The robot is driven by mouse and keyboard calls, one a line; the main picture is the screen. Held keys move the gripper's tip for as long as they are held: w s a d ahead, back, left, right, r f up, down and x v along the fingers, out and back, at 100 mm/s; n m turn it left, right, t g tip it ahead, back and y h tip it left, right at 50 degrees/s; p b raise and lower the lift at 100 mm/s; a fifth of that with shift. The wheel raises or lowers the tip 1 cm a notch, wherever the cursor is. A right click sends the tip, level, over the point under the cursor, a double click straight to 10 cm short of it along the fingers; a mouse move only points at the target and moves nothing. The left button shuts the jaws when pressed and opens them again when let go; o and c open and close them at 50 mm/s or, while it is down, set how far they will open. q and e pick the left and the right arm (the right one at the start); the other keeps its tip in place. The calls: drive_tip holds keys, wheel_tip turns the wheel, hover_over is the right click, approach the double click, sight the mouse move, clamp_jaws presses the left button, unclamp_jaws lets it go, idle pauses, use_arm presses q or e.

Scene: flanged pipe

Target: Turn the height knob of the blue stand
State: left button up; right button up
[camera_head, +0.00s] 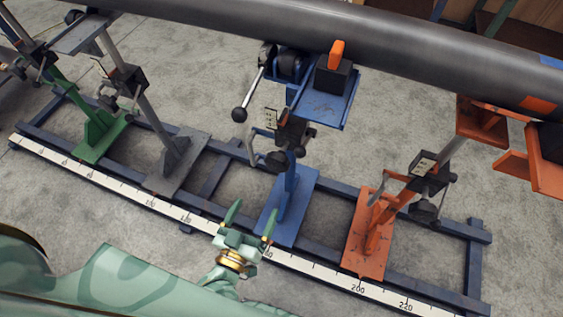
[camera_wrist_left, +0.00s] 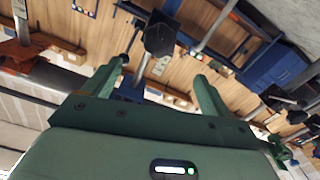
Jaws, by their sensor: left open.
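The blue stand (camera_head: 285,205) stands on the floor frame in the middle of the head view, under the big pipe. Its column carries a dark clamp block, with a black knob (camera_head: 277,160) at its lower left, apparently the height knob. My left gripper (camera_head: 252,214) is open and empty, in front of the blue base and below the knob in the picture, apart from it. In the left wrist view, a dark knob-like block (camera_wrist_left: 160,38) shows beyond the gap between the open fingers (camera_wrist_left: 160,78). I cannot tell for sure which part it is. My right gripper is not in view.
A grey pipe (camera_head: 400,38) crosses above. Grey (camera_head: 178,163) and green (camera_head: 98,137) stands are to the left, an orange stand (camera_head: 368,235) to the right. A ball-ended lever (camera_head: 240,114) sticks out left of the blue stand. A white scale (camera_head: 330,281) edges the frame.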

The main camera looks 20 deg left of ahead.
sight(276, 167)
use_arm(q)
drive_tip(key=shift+m, duration=0.3)
drive_tip(key=w+b, duration=0.1)
drive_tip(key=w, duration=0.4)
drive_tip(key=w+b, duration=0.2)
drive_tip(key=w, duration=0.3)
drive_tip(key=w+b, duration=0.1)
drive_tip(key=w, duration=0.4)
drive_tip(key=shift+w+d+f, duration=0.1)
drive_tip(key=shift+d+f, duration=0.1)
drive_tip(key=shift+d, duration=0.1)
drive_tip(key=shift+w+r+b, duration=0.1)
drive_tip(key=shift+w+b, duration=0.2)
drive_tip(key=shift+w, duration=0.25)
drive_tip(key=shift+r, duration=0.1)
drive_tip(key=c, duration=1)
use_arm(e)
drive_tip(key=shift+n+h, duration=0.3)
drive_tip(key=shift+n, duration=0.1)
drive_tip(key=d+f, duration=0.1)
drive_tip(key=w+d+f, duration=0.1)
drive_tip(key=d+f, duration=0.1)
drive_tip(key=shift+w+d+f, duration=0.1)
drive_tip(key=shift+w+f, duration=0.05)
